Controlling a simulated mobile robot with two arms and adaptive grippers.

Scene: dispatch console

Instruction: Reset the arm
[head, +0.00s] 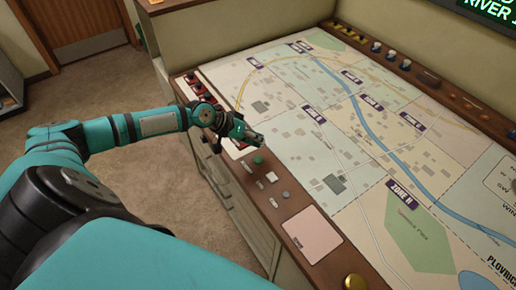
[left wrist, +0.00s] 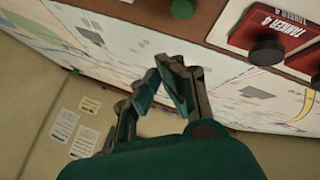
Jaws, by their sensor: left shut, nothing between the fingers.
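My left arm reaches in from the left of the head view. Its left gripper (head: 255,138) is shut and empty above the near left edge of the map console (head: 290,219). In the left wrist view the fingertips of the left gripper (left wrist: 172,62) meet, with the map (left wrist: 228,82) behind them. My right gripper is not in view.
A green button (head: 258,160), a grey knob (head: 286,194) and a pink card (head: 312,234) lie along the console's near strip. A red block labelled TANKER 4 (left wrist: 278,27) shows in the left wrist view. Open floor (head: 130,185) lies left of the console.

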